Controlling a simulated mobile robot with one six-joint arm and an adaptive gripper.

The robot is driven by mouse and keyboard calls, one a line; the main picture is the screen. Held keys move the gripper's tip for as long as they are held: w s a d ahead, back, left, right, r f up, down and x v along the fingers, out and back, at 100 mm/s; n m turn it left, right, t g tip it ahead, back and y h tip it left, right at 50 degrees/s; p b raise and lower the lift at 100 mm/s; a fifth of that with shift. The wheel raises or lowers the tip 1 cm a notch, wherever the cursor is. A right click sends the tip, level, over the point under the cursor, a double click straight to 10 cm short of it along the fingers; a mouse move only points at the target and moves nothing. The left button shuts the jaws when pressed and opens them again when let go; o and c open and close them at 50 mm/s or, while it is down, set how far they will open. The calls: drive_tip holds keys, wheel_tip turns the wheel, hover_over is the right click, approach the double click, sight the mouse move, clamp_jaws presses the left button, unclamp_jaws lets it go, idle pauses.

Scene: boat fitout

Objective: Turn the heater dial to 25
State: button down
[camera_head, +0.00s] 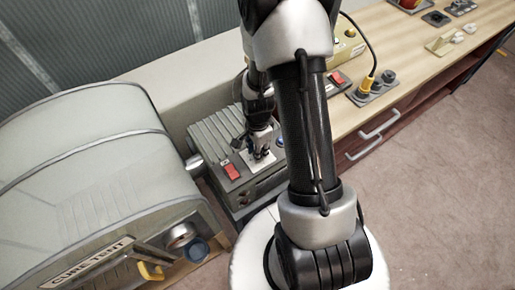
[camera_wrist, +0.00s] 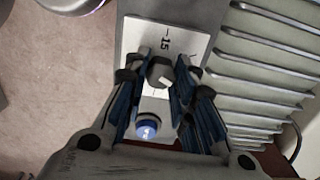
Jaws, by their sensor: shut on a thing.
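The heater (camera_head: 212,143) is a grey ribbed box beside the bench, with a red switch (camera_head: 232,171) on its top panel. In the wrist view, its dial (camera_wrist: 159,70) is a dark round knob on a white scale plate (camera_wrist: 188,42). A "15" mark shows on the plate above the knob; other numbers are hidden or unreadable. A pale mark shows on the knob's lower right side. My gripper (camera_wrist: 160,78) is shut on the dial, one finger on each side. In the head view, my gripper (camera_head: 262,153) is over the plate, and the dial is hidden.
A blue button (camera_wrist: 147,128) lies close to my fingers. A cure tent (camera_head: 90,140) stands left of the heater. A wooden bench (camera_head: 400,45) carries a yellow box (camera_head: 349,45) and a plugged cable (camera_head: 368,82). Open floor (camera_head: 430,180) lies at the right.

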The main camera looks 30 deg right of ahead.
drive_tip(key=shift+m, duration=0.6)
drive_tip(key=c, duration=1.3)
unclamp_jaws()
drive_tip(key=shift+c, duration=0.2)
drive_tip(key=shift+r, duration=0.1)
wheel_tip(320, 180, up, 12)
